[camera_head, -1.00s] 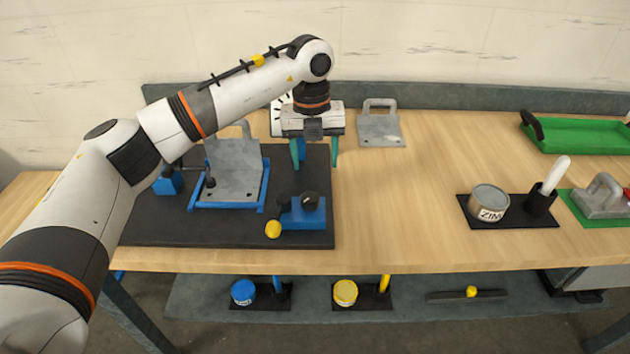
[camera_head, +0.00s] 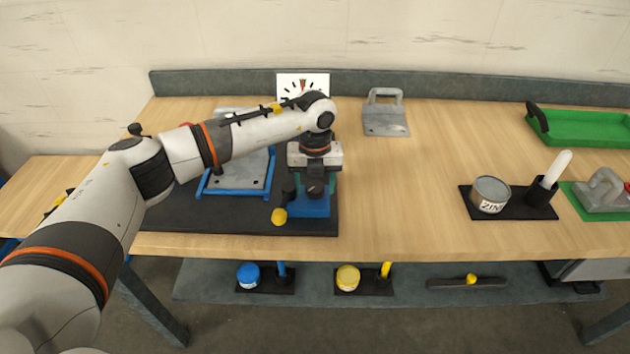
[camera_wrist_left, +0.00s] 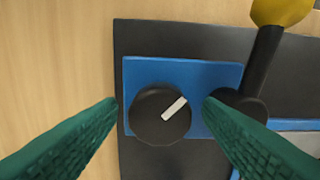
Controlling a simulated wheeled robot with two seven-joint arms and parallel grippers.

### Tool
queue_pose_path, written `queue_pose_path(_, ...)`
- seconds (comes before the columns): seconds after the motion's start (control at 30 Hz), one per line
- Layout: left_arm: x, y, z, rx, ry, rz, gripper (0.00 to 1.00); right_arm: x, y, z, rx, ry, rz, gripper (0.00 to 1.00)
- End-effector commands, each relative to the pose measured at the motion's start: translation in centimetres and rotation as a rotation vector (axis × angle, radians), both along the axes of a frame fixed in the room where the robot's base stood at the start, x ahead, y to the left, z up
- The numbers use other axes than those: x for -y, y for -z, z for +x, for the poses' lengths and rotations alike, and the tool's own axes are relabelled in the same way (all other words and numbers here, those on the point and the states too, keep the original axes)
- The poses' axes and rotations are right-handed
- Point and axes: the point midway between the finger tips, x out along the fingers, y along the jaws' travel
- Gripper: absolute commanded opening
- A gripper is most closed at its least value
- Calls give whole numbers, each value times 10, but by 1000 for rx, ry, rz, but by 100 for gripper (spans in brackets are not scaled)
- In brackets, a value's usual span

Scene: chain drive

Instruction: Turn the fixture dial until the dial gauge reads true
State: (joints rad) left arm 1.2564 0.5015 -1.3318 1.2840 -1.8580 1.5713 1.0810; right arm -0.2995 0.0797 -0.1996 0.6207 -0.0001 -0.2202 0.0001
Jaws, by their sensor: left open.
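The fixture dial is a black round knob with a white pointer mark (camera_wrist_left: 160,115) on a blue block (camera_wrist_left: 190,70). In the head view the knob (camera_head: 315,192) sits below my left gripper (camera_head: 315,185), partly hidden by it. In the left wrist view the green fingers of my left gripper (camera_wrist_left: 160,103) are open, one on each side of the knob; I cannot tell whether they touch it. The white pointer slants up to the right. The dial gauge (camera_head: 303,84) stands at the back of the bench, its lower part hidden by my arm. My right gripper is not in view.
A black lever with a yellow ball (camera_head: 279,216) stands beside the dial. A blue-framed fixture (camera_head: 237,193) with a grey plate lies to the left. A grey handled plate (camera_head: 385,122), a ZIN tin (camera_head: 491,195) and a green tray (camera_head: 585,128) are right.

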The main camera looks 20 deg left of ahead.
Motion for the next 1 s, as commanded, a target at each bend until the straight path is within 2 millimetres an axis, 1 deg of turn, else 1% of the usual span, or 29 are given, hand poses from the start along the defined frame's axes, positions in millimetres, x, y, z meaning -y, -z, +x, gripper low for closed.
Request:
queue_pose_path(0.17,0,0,0,0,0,0,60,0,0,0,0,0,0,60)
queue_pose_path(0.2,0,0,0,0,0,0,59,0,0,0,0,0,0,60)
queue_pose_path(0.47,0,0,0,0,0,0,16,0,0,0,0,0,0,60)
queue_pose_path(0.57,0,1,0,0,12,0,16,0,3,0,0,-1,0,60)
queue_pose_path(0.63,0,3,0,1,55,0,16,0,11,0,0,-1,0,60)
queue_pose_path(0.8,0,4,1,2,223,0,16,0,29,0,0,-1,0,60)
queue_pose_path(0.9,0,2,0,2,291,1,16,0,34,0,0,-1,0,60)
queue_pose_path(1.0,0,0,0,1,317,0,16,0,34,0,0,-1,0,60)
